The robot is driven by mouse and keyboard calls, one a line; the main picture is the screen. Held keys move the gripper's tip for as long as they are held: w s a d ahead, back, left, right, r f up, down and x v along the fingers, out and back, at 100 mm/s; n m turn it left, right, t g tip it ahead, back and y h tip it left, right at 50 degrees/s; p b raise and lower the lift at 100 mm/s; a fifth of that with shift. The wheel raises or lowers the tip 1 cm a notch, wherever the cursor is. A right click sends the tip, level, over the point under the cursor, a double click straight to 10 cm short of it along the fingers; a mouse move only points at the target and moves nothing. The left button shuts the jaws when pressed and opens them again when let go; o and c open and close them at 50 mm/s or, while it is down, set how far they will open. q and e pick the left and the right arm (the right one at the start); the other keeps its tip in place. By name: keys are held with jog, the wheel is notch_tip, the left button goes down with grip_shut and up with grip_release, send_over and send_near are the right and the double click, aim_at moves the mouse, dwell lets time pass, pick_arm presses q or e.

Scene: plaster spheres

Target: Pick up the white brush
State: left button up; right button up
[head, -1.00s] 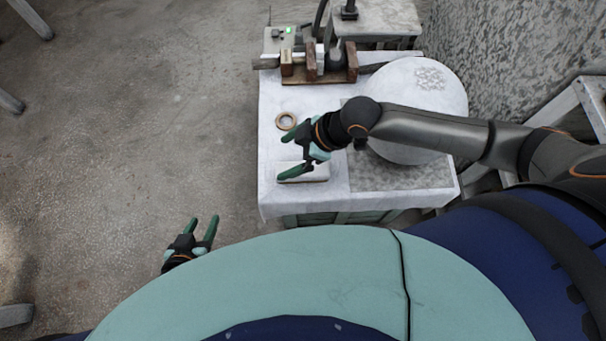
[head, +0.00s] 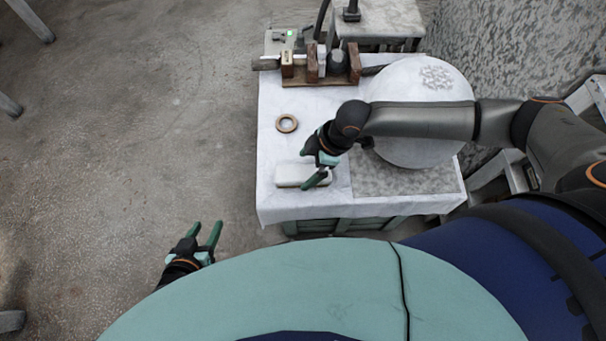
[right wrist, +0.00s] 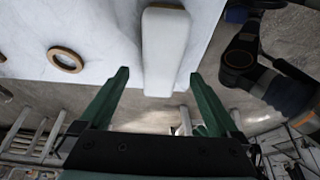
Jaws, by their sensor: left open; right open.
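A white oblong block with rounded ends, which looks like the white brush (head: 290,175), lies on the white-covered table near its front left edge. My right gripper (head: 305,169) is open and empty at the block's right end, one finger overlapping it in the head view. In the right wrist view the white brush (right wrist: 165,45) shows ahead, with its near end between the two open green fingers (right wrist: 159,74) and not gripped. Whether the fingers touch it I cannot tell. My left gripper (head: 206,228) is open and empty, left of the table over the floor.
A tan ring (head: 287,123) lies behind the brush. A brown wooden rack (head: 312,80) stands at the back of the table. A large round white piece (head: 440,92) stands on the right under my right arm. A grey speckled patch (head: 400,183) is bare.

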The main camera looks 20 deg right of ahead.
aim_at(305, 172)
jog(key=x, duration=0.3)
jog(key=b+x, duration=0.1)
jog(key=shift+s+d+f, duration=0.15)
jog(key=shift+f, duration=0.2)
grip_shut()
dwell(0.4)
